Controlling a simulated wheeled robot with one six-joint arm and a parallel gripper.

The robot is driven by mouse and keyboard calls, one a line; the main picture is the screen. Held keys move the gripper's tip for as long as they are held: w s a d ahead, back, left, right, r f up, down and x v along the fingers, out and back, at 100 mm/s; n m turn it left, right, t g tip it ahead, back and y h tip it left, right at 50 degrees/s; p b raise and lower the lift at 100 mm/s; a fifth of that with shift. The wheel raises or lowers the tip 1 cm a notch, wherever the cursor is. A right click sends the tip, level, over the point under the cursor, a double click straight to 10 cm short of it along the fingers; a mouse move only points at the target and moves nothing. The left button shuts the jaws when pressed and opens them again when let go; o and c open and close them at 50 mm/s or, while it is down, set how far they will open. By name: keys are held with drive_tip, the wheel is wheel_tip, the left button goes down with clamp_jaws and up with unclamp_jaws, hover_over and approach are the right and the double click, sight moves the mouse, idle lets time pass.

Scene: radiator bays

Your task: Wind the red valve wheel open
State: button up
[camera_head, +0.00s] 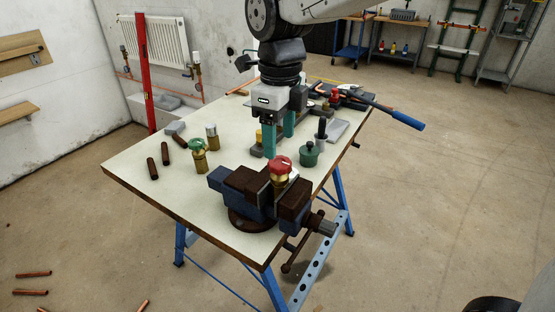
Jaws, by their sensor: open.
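The red valve wheel (281,164) tops a brass valve body (279,180) that stands upright between the jaws of a blue and brown bench vise (243,194) at the table's front corner. My gripper (279,146) points down with its two teal fingers apart and nothing clearly between them. It is just behind the red wheel in the picture. The left fingertip comes near the wheel's left edge; I cannot tell whether they touch. The lower part of the valve body is hidden by the vise jaws.
A green pot-like item (309,156) and a dark upright tool (321,132) stand right of my gripper. The left front bench top is clear.

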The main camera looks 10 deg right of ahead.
sight(279, 162)
drive_tip(key=shift+m, duration=0.4)
drive_tip(key=shift+f, duration=2.5)
